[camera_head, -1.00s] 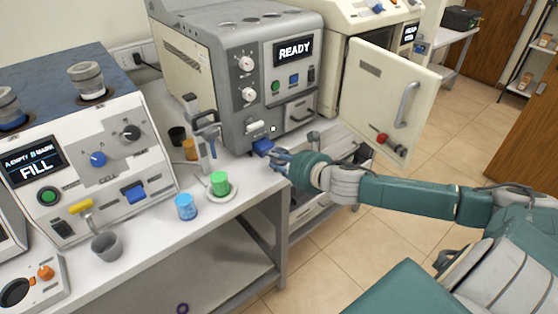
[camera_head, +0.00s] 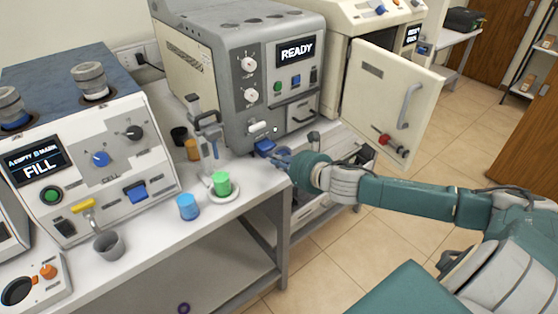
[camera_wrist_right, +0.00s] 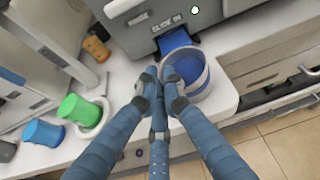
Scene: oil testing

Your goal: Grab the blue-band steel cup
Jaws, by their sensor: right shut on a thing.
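A steel cup (camera_wrist_right: 200,86) with blue showing inside it stands in the right wrist view, just in front of the slot marked SLIDE IN. My right gripper (camera_wrist_right: 160,82) is shut on the near left wall of this cup, with its fingertips at the rim. In the head view my right gripper (camera_head: 280,157) is at the bench edge below the READY machine, and it hides most of the cup. A blue band on the cup's outside cannot be made out. My left gripper is not in view.
A blue tongue (camera_wrist_right: 174,42) sticks out of the grey READY machine (camera_head: 235,85) behind the cup. A green cup (camera_head: 222,183) on a white dish and a blue cup (camera_head: 187,207) stand to the left. An open cabinet door (camera_head: 385,100) is at the right.

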